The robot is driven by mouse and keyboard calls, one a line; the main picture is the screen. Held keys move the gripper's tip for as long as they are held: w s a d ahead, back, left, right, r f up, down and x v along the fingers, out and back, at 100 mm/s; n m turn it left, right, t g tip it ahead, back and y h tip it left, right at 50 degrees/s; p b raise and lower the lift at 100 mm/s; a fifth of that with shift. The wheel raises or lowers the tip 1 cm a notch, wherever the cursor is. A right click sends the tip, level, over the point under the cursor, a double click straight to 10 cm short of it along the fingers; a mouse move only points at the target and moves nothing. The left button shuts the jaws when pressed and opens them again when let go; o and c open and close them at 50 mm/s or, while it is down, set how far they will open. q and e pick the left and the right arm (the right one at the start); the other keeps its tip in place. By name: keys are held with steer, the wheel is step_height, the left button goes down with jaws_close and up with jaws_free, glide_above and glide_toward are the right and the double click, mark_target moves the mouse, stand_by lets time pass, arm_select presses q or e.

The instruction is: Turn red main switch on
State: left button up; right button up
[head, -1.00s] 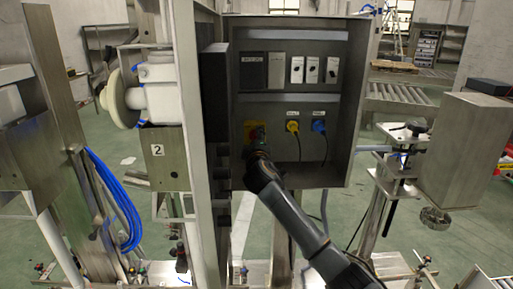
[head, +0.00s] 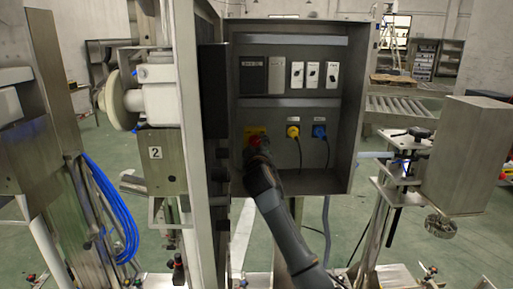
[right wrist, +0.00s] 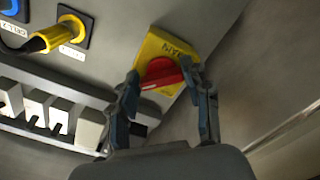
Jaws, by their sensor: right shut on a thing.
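The red main switch (right wrist: 161,73) is a rotary knob on a yellow plate (right wrist: 150,47) marked "MAIN". My right gripper (right wrist: 164,80) has one finger on each side of the red knob and is shut on it. In the head view the red switch (head: 255,141) shows just above the end of my right gripper (head: 257,153), at the lower left of the open grey cabinet (head: 300,188). The gripper hides part of the yellow plate there. My left gripper is not in view.
A yellow plug (head: 293,132) and a blue plug (head: 319,131) with hanging black cables sit right of the switch. Several white switches (head: 315,75) are above. The cabinet's left side wall and a metal post (head: 198,140) stand close left of my gripper.

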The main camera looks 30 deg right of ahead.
steer(key=shift+f, duration=0.1)
steer(key=o, duration=1.2)
steer(key=shift+c, duration=0.2)
steer(key=v, duration=1.2)
